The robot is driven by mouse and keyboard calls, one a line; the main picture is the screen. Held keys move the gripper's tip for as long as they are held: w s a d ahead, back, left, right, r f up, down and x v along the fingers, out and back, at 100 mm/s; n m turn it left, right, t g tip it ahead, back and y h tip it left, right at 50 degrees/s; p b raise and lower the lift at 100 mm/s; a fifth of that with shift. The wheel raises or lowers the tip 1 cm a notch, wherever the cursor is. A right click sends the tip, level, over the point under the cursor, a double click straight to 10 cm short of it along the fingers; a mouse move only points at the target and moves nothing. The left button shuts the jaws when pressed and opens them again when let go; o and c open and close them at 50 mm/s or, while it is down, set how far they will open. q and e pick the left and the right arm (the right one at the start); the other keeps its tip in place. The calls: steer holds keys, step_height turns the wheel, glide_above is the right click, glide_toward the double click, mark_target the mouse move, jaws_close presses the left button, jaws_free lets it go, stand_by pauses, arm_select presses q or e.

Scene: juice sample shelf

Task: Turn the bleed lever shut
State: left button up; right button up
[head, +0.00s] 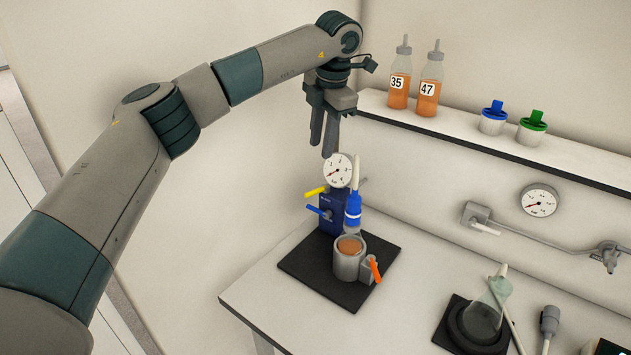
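On a black base plate (298,262) on the table stands a blue block (333,218) with a round white gauge (338,170) on top. A yellow lever (315,192) and a blue lever (319,211) stick out of its left side. A grey cup (347,266) with orange liquid stands in front, with an orange lever (375,268) at its right. I cannot tell which lever is the bleed lever. My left gripper (322,148) hangs fingers down just above and left of the gauge, with nothing visible in it. Its finger gap is unclear. My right gripper is out of view.
A wall shelf (470,136) at the back holds bottles 35 (398,91) and 47 (428,98) and two capped jars. A wall gauge and pipe (540,238) run at right. A flask (483,317) stands front right. The table's left front is clear.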

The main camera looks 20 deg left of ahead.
mark_target(316, 192)
arm_select(q)
steer(key=f+p, duration=0.1)
steer(key=f, duration=0.3)
steer(key=w+a+f+p, duration=0.1)
steer(key=f+p, duration=0.1)
steer(key=f, duration=0.2)
steer(key=f+p, duration=0.2)
steer(key=f, duration=0.2)
steer(key=shift+w+a+f, duration=0.2)
steer(key=shift+w+a, duration=0.1)
steer(key=shift+a, duration=0.1)
steer(key=shift+w+a+f, duration=0.1)
steer(key=shift+f, duration=0.65)
jaws_close()
